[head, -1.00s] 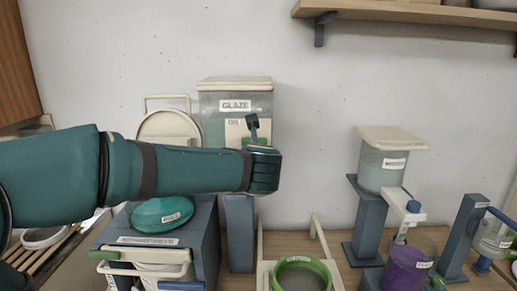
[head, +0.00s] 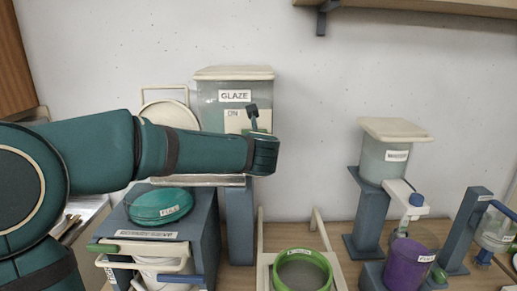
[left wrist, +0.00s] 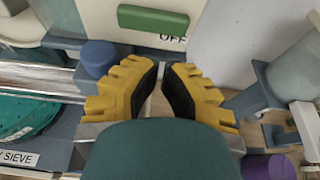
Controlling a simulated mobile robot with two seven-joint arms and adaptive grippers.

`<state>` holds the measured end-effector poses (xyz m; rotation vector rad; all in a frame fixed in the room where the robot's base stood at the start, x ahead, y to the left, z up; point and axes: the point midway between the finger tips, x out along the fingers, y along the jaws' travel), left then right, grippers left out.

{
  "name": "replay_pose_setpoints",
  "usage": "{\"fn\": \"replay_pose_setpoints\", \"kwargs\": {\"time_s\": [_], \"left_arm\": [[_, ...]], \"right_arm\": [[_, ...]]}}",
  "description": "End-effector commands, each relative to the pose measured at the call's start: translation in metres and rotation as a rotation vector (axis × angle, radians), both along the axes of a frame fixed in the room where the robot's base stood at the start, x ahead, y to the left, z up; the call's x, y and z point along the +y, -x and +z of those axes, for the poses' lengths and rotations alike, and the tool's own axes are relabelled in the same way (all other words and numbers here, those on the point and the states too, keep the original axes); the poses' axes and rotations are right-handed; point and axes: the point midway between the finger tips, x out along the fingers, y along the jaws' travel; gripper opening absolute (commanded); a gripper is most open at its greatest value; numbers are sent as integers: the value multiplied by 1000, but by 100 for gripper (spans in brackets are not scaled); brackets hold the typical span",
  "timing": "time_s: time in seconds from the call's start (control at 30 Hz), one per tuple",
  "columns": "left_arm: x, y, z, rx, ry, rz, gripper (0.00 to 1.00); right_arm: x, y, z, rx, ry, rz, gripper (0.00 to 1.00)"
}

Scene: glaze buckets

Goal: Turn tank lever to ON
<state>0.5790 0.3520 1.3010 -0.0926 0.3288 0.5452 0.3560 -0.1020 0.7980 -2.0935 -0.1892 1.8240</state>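The glaze tank (head: 208,98) stands at the back, with a cream lid, a GLAZE label and a cream ON panel. A dark lever-like piece (head: 252,114) stands up in front of the panel, right of the word ON. My left arm reaches across from the left; its wrist hides the panel's lower part and the gripper in the head view. In the left wrist view, my left gripper (left wrist: 164,72) is open and empty, its yellow fingers a small gap apart. Beyond the fingertips are a green bar (left wrist: 153,19) and the panel's OFF label (left wrist: 173,38). My right gripper is out of view.
A green sieve (head: 160,205) sits on a grey stand left of the tank. A blue knob (left wrist: 97,58) is close beside the left finger. A white water container (head: 384,160) on a stand and a purple cup (head: 407,268) are to the right. A green-ringed piece (head: 302,254) lies in front.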

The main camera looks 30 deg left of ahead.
Motion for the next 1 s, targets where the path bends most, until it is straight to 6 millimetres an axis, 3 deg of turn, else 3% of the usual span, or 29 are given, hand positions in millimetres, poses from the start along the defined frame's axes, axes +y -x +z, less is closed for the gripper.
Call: {"fn": "replay_pose_setpoints", "kwargs": {"time_s": [0.33,1.0], "left_arm": [[23,-37,-15,0,1,0,0],[24,-41,-16,-18,26,0,0]], "right_arm": [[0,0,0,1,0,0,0],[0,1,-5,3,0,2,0]]}}
